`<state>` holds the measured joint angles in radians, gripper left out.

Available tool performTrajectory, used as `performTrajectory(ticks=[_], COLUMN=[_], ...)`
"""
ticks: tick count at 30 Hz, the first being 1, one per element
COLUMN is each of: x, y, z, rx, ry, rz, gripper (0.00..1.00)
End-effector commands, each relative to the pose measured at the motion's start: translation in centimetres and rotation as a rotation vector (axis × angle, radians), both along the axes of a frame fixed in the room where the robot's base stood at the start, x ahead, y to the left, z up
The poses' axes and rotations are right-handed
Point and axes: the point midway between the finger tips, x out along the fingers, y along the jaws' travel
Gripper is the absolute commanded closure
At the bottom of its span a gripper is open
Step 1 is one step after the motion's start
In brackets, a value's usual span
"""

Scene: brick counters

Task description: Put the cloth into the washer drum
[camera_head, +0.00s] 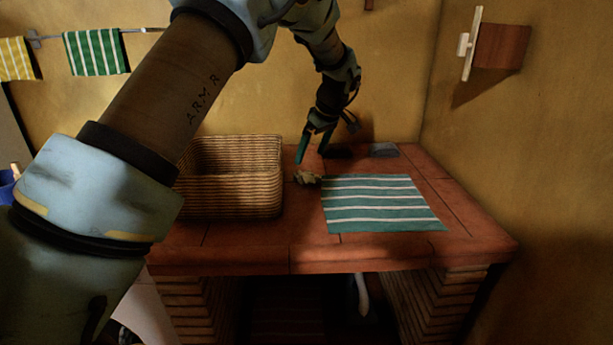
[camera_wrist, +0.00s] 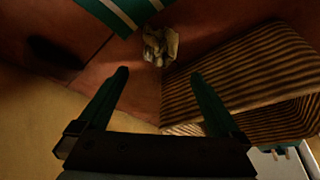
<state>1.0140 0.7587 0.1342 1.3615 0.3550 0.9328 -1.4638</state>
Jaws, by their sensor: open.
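A small crumpled pale cloth (camera_head: 307,178) lies on the brick counter between the basket and the striped towel. It also shows in the wrist view (camera_wrist: 160,45), just beyond my fingertips. A flat green-and-white striped towel (camera_head: 383,203) lies spread on the counter to its right; only its corner shows in the wrist view (camera_wrist: 122,12). My gripper (camera_head: 313,154) is open and empty, pointing down above the back of the counter, behind the crumpled cloth. Its two fingers stand apart in the wrist view (camera_wrist: 160,74). I cannot make out a washer drum in either view.
A woven basket (camera_head: 232,205) stands on the counter (camera_head: 300,255), left of the crumpled cloth. A grey flat item (camera_head: 384,149) lies at the back. Striped cloths (camera_head: 96,52) hang on a wall rail at upper left. A white curved surface (camera_head: 150,308) shows at lower left.

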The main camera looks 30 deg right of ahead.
Motion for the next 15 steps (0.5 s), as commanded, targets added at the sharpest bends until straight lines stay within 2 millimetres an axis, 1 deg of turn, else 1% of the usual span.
performTrajectory(ticks=[3,11,15], x=[0.6,1.2,1.8], y=[0.3,0.4,0.5], z=[-1.6,-3.4,-5.4], rx=[0.003,0.002,0.003], ry=[0.002,0.004,0.005], rz=[0.0,0.002,0.002], gripper=[0.0,0.0,0.0])
